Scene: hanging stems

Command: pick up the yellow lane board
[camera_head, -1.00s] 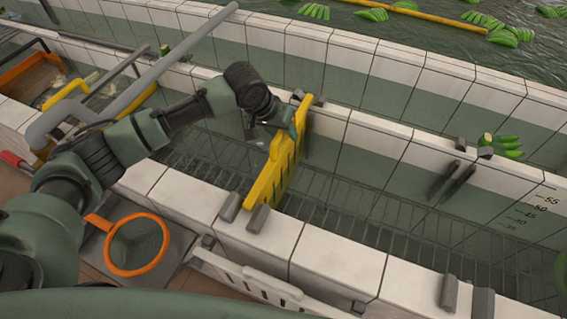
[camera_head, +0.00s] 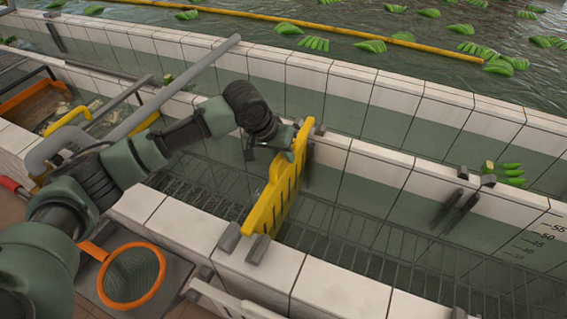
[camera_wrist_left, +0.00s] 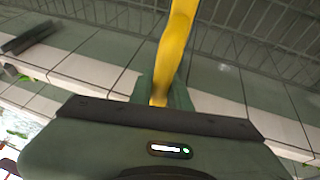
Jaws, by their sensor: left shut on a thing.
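The yellow lane board (camera_head: 272,202) is a slotted panel that stands upright across the narrow channel between two tiled walls. Its near end is by the grey guide blocks on the near wall. My left gripper (camera_head: 297,143) is shut on the board's upper far part, near the far wall. In the left wrist view the yellow board (camera_wrist_left: 178,45) runs away from between the jaws of my left gripper (camera_wrist_left: 162,98), above the grating. The fingertips are partly hidden by the board. My right gripper is not in view.
Grey guide blocks (camera_head: 243,241) sit on the near wall, with another pair (camera_head: 487,180) on the far wall. A net with an orange hoop (camera_head: 131,275) lies at lower left. Green bananas (camera_head: 368,46) float in the pool beyond. A grey pipe (camera_head: 180,84) stands at left.

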